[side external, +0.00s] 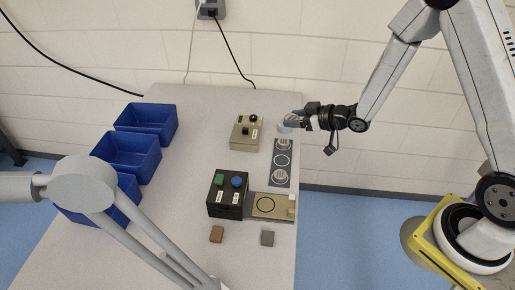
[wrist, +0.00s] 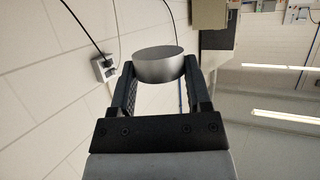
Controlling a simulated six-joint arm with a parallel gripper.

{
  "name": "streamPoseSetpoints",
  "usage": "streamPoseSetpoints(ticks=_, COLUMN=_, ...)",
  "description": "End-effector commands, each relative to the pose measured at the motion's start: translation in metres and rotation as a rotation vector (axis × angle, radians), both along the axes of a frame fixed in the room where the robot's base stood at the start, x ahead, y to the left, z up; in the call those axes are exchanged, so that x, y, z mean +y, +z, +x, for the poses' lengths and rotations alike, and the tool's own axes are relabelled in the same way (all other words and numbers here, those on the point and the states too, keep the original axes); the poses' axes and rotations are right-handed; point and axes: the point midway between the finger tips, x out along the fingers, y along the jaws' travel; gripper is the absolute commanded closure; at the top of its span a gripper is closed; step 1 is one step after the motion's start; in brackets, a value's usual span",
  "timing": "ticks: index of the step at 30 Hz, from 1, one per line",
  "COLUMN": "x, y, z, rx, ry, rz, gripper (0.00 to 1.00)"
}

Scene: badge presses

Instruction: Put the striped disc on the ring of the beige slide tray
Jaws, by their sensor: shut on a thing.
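My gripper (side external: 292,121) is shut on a grey disc (side external: 284,128) above the far end of the dark strip. The wrist view shows the disc (wrist: 158,65) between both fingers (wrist: 160,88), with a plain metallic side; its face is hidden, so I cannot tell if it is striped. On the dark strip (side external: 273,161), pale, apparently striped discs sit at the far (side external: 282,144) and near (side external: 280,176) places, with a ring outline between them. The beige slide tray (side external: 284,214) extends right from the black press (side external: 226,208); its dark ring (side external: 265,204) is empty.
The black press carries a green and a blue button. A beige box with a black knob (side external: 244,133) stands left of the strip. A brown block (side external: 216,234) and a grey block (side external: 267,238) lie in front. Blue bins (side external: 127,154) line the left edge. A grey jointed arm (side external: 85,185) crosses the left foreground.

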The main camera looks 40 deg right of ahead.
Motion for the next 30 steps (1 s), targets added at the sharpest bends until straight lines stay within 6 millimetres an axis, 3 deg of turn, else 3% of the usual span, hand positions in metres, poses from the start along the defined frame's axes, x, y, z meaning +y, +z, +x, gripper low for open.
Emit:
streamPoseSetpoints(ticks=17, x=0.010, y=0.042, z=0.003, rx=-0.003, ry=-0.314, rz=0.000, gripper=0.98)
streamPoseSetpoints(ticks=30, x=0.012, y=0.050, z=-0.002, rx=0.000, ry=-0.399, rz=-0.001, gripper=0.98)
